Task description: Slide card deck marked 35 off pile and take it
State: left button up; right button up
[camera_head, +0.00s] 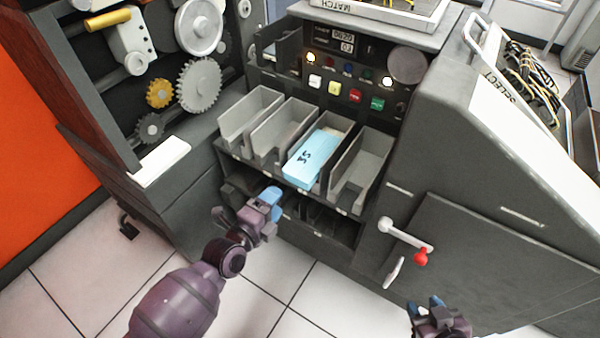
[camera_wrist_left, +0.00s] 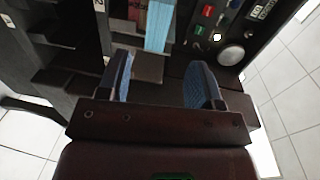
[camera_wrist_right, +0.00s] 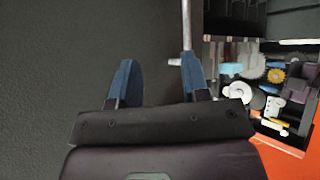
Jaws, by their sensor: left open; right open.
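The light-blue card deck marked 35 (camera_head: 311,158) lies in the third of the grey card bins on the machine's front, its near end at the bin's open front. The number 35 faces up. The deck also shows in the left wrist view (camera_wrist_left: 159,25), ahead of and above the fingers. My left gripper (camera_head: 271,197) is below and left of the deck, apart from it. It is open and empty, with blue fingertips also seen in the left wrist view (camera_wrist_left: 160,85). My right gripper (camera_head: 434,303) is open and empty at the lower right, by the machine's dark side panel.
Other grey bins (camera_head: 249,117) flank the deck. Above them is a panel of coloured buttons (camera_head: 355,95). A lever with a red knob (camera_head: 421,258) sticks out right of the bins. Gears (camera_head: 198,85) stand at the left. White tiled floor is open below.

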aim_at(294, 180)
pick_arm(q)
jog(key=shift+b+x, duration=1.15)
jog(key=shift+x, duration=2.1)
jog(key=shift+b+x, duration=0.5)
jog(key=shift+x, duration=1.8)
jog(key=shift+w+d, duration=0.2)
jog(key=shift+w, duration=0.05)
jog(key=shift+w+d, duration=0.1)
jog(key=shift+w, duration=0.05)
jog(key=shift+c, duration=0.2)
